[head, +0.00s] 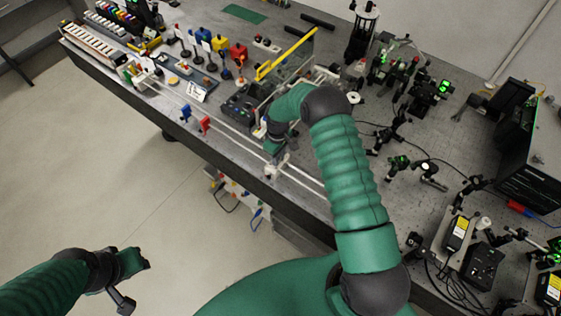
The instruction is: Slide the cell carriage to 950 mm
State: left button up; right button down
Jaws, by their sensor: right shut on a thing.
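A long pale rail (222,128) runs along the front edge of the bench, from upper left to lower right. My right arm reaches over the bench, and its gripper (273,160) points down at the rail. It is shut on a small, light-coloured part that appears to be the cell carriage (270,171); the fingers and wrist hide much of it. The scale marks are too small to read. Blue and red small holders (204,124) stand along the rail to the left of the gripper. My left gripper (124,290) hangs over the floor, away from the bench; its jaws are unclear.
A control box (242,108) and a yellow-edged clear panel (285,55) stand behind the rail. Several optics on posts (400,165) and a dark monitor (535,165) fill the right side. The rail between gripper and red holder looks clear.

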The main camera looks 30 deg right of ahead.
jog(key=c, duration=1.5)
grip_release()
jog(key=shift+w, duration=0.1)
jog(key=shift+o, duration=1.1)
jog(key=shift+w+a, duration=0.1)
jog(key=shift+a, duration=0.05)
jog(key=shift+o, duration=0.4)
jog(key=shift+w, duration=0.1)
pick_arm(q)
jog(key=shift+w+a+f, duration=0.1)
jog(key=shift+w+a, duration=0.25)
jog(key=shift+w, duration=0.05)
pick_arm(e)
jog(key=shift+r, duration=0.35)
pick_arm(q)
notch_tip(320, 180, down, 5)
jog(key=b, duration=0.5)
jog(key=shift+s+d+f, duration=0.1)
pick_arm(e)
notch_tip(320, 180, up, 16)
